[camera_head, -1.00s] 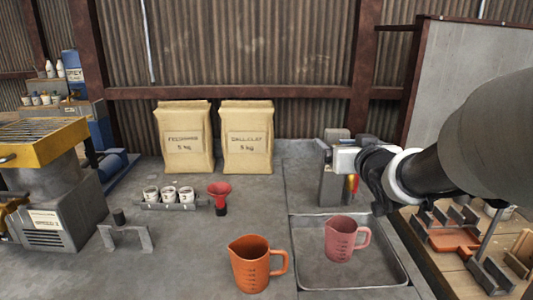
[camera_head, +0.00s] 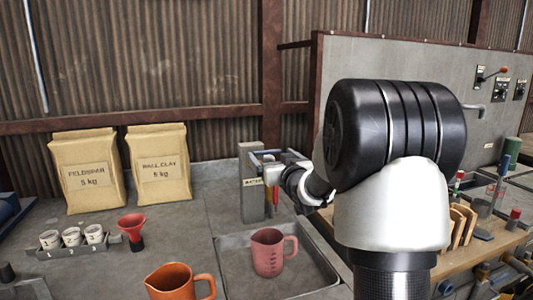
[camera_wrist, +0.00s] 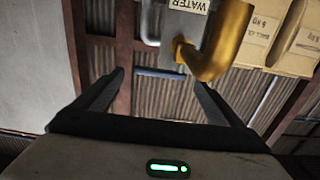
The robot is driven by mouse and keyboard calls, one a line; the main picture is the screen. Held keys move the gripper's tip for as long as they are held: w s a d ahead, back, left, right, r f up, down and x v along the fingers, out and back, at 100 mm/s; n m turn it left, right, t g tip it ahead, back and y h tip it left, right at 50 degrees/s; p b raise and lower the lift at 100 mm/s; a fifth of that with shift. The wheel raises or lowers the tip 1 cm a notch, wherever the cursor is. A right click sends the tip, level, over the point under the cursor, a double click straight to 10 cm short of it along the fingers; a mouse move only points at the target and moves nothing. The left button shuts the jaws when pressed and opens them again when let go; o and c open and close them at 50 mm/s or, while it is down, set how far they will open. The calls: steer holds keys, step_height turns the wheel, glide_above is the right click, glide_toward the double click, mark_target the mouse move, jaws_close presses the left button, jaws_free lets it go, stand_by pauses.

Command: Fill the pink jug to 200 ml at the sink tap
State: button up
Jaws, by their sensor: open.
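The pink jug (camera_head: 267,253) stands upright in the sink (camera_head: 312,278), below and in front of the water post (camera_head: 251,185). Its inside and water level cannot be made out. My gripper (camera_head: 264,157) is at the upper part of the post, above the jug, and hides part of the tap. The brass tap pipe (camera_wrist: 228,45) and the WATER label (camera_wrist: 190,5) are beyond the fingertips, towards the upper right. A red and yellow part (camera_head: 275,196) hangs below my gripper.
An orange jug (camera_head: 170,284) stands on the counter left of the sink. A red funnel (camera_head: 132,228), white cups (camera_head: 72,237) and two paper sacks (camera_head: 160,170) are farther left. A grey panel (camera_head: 400,65) rises at the right, behind my arm.

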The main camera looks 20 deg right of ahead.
mark_target(269, 152)
steer(key=w, duration=0.5)
steer(key=c, duration=1.5)
steer(key=shift+d, duration=0.1)
